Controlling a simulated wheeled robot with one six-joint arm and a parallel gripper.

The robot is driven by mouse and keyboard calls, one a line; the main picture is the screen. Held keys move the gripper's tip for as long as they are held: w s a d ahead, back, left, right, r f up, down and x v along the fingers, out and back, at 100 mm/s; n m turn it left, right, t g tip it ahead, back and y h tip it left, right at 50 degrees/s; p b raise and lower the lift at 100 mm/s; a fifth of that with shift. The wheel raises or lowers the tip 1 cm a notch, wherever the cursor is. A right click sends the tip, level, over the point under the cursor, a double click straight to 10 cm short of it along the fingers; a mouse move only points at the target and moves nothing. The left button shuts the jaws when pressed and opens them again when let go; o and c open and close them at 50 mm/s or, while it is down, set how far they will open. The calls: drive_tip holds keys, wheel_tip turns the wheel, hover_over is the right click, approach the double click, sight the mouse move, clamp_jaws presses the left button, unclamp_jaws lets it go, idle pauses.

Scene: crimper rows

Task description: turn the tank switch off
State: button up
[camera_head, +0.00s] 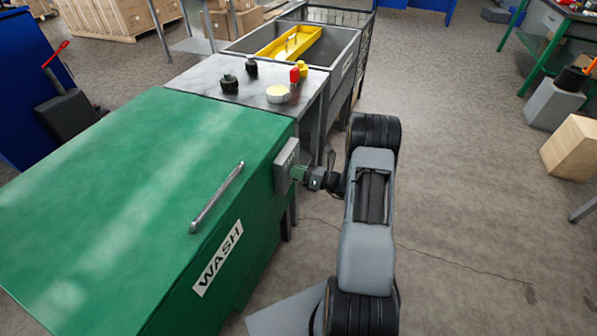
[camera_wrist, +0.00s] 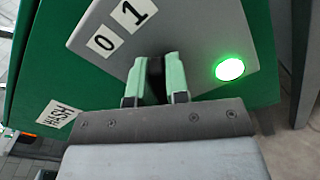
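The green tank (camera_head: 110,190) carries a WASH label (camera_head: 218,259) and a grey switch plate (camera_head: 284,168) on its right side. In the wrist view the plate (camera_wrist: 200,35) shows a 0 mark (camera_wrist: 103,42), a 1 mark (camera_wrist: 131,15) and a brightly lit green lamp (camera_wrist: 230,69). My gripper (camera_wrist: 156,78) is at the plate, its green fingers close on both sides of a dark switch handle (camera_wrist: 155,64). The fingers appear to touch it, but hide most of it, so its angle is hard to read. In the head view my gripper (camera_head: 300,174) reaches the plate from the right.
A metal handle bar (camera_head: 217,197) lies on the tank's top. Behind stand a grey table (camera_head: 217,73) with several small knobs and a sink with a yellow tray (camera_head: 290,43). A wooden block (camera_head: 572,148) stands at right. The floor (camera_head: 460,170) right of my arm is clear.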

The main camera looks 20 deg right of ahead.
clamp_jaws()
drive_tip(key=shift+n+b, duration=0.3)
drive_tip(key=n+b, duration=0.2)
drive_tip(key=n, duration=0.2)
drive_tip(key=shift+f+b, duration=0.1)
drive_tip(key=shift+b, duration=0.25)
drive_tip(key=n+b, duration=0.3)
drive_tip(key=n, duration=0.2)
drive_tip(key=shift+s+a+b, duration=0.15)
drive_tip(key=shift+a+b, duration=0.05)
drive_tip(key=shift+b, duration=0.2)
drive_tip(key=shift+n+b, duration=0.85)
drive_tip(key=shift+n, duration=0.25)
drive_tip(key=shift+o, duration=2.4)
unclamp_jaws()
drive_tip(key=shift+s, duration=0.1)
